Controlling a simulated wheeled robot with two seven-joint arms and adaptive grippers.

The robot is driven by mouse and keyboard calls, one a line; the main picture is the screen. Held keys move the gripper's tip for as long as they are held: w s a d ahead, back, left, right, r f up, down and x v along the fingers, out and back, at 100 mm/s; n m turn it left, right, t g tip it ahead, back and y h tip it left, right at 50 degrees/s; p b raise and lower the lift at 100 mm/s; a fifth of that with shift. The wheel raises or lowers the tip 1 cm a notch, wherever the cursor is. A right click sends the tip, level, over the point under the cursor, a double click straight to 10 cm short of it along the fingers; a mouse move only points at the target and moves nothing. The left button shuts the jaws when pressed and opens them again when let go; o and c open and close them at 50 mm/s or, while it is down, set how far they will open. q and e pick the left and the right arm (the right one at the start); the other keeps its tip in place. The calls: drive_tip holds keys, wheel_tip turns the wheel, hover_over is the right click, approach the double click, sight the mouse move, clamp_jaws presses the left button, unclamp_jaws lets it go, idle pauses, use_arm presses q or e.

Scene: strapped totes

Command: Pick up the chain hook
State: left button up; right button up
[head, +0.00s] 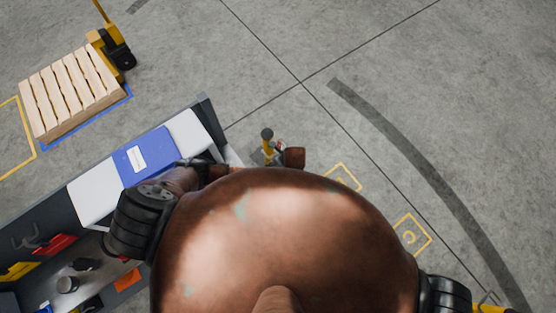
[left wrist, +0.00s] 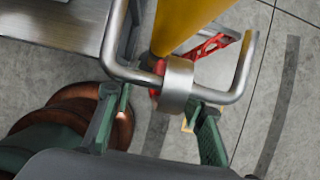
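A bare grey metal hook, which I take for the chain hook (left wrist: 178,85), fills the upper middle of the left wrist view. It is a bent rod with upturned ends and a thick collar in the middle. My left gripper (left wrist: 163,98) has its two green fingers spread apart, with the collar between or just beyond their tips. I cannot tell whether they touch it. In the head view my left gripper (head: 196,163) is small and dark at the bench's right end, and the hook cannot be made out there. My right gripper is not in view.
A wooden pallet (head: 70,93) stands at upper left. The floor at right is open.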

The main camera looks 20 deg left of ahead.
use_arm(q)
drive_tip(key=shift+w+a+f, duration=0.15)
drive_tip(key=shift+a+f, duration=0.05)
drive_tip(key=shift+f, duration=0.5)
drive_tip(key=shift+c, duration=0.4)
clamp_jaws()
